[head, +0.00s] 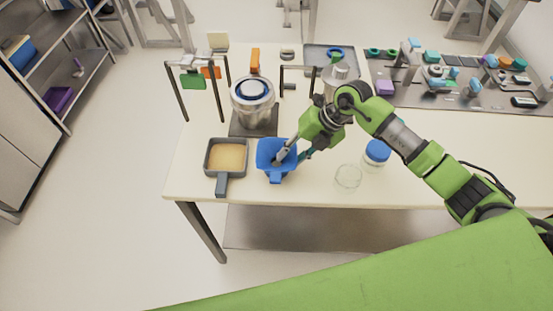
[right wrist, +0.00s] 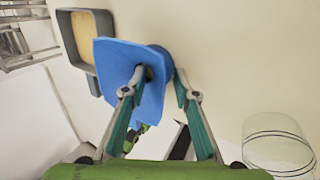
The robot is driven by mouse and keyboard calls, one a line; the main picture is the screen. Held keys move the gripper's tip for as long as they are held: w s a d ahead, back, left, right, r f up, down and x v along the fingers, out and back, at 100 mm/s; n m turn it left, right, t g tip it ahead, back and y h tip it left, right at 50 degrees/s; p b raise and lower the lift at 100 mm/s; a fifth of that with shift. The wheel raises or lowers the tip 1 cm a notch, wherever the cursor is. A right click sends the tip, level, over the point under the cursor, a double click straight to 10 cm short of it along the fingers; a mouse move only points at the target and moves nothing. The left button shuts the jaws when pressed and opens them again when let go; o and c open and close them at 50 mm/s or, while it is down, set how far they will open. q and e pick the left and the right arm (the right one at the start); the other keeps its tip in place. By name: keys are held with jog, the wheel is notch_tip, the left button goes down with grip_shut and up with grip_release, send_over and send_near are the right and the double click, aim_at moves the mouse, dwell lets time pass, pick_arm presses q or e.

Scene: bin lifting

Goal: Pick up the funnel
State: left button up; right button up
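The blue funnel (head: 276,165) is at the front left of the table, just right of the pan, and shows large in the right wrist view (right wrist: 122,62). My right gripper (head: 288,151) reaches down to its far right side. In the right wrist view, my right gripper (right wrist: 162,73) has one finger inside the funnel's mouth and the other outside its wall. A clear gap shows between the fingertips, so they look apart, with the wall between them. Whether the funnel touches the table is hard to tell. My left gripper is not in view.
A grey pan with tan contents (head: 206,157) stands close left of the funnel. A metal vessel (head: 253,106) stands behind. An empty glass dish (head: 348,177) and a blue-lidded jar (head: 376,153) are to the right. The front table edge is near.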

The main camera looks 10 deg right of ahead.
jog(key=shift+f, duration=0.2)
dwell(0.4)
grip_shut()
